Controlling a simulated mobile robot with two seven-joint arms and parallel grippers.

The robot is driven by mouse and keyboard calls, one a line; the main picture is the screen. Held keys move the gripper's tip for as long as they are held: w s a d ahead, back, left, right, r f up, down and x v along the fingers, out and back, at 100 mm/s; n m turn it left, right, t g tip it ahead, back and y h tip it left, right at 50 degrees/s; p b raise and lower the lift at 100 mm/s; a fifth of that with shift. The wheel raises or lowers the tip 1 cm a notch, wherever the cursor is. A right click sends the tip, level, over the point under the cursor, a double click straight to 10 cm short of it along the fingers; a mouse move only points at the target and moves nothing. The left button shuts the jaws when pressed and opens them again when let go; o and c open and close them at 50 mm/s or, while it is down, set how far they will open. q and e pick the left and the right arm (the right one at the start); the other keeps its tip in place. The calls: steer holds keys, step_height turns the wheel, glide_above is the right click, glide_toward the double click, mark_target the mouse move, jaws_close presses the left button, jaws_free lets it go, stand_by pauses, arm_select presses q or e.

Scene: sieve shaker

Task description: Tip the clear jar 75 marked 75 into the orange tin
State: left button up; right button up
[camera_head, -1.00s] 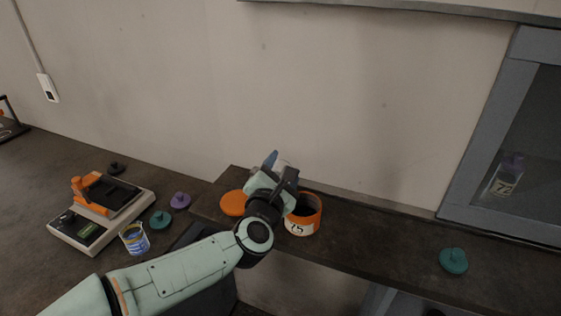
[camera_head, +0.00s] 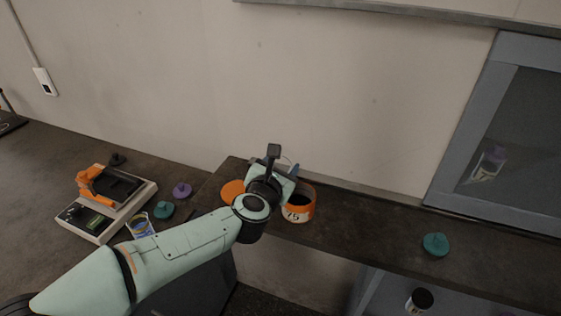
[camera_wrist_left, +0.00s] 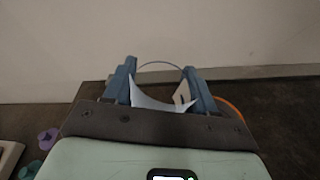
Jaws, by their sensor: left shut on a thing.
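The orange tin (camera_head: 306,211), open and labelled 75, stands on the narrow ledge near the wall. My left gripper (camera_head: 293,171) is just above and left of its mouth, with the arm covering part of the tin. In the left wrist view my left gripper (camera_wrist_left: 161,85) is shut on the clear jar (camera_wrist_left: 182,93), whose thin round rim and pale label show between the blue fingers. The jar is mostly hidden in the head view; I cannot tell how far it is tilted or whether anything leaves it. An orange edge shows right of the fingers in the wrist view. My right gripper is out of view.
An orange lid (camera_head: 232,190) lies left of the tin. A balance (camera_head: 104,209), a blue-labelled container (camera_head: 140,226) and purple (camera_head: 182,190) and teal (camera_head: 164,209) lids are on the left bench. Another teal lid (camera_head: 435,244) lies right; a cabinet (camera_head: 478,130) stands beyond it.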

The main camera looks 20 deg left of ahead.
arm_select(q)
steer(key=n+p, duration=0.1)
steer(key=p, duration=0.1)
steer(key=d+n+g+h+p, duration=0.1)
steer(key=p, duration=0.1)
steer(key=shift+s+r, duration=0.25)
steer(key=shift+r, duration=0.1)
steer(key=shift+d+f+n+g+h+p, duration=0.15)
steer(key=shift+n+g+h+p, duration=0.15)
steer(key=shift+p, duration=0.15)
steer(key=shift+f, duration=0.1)
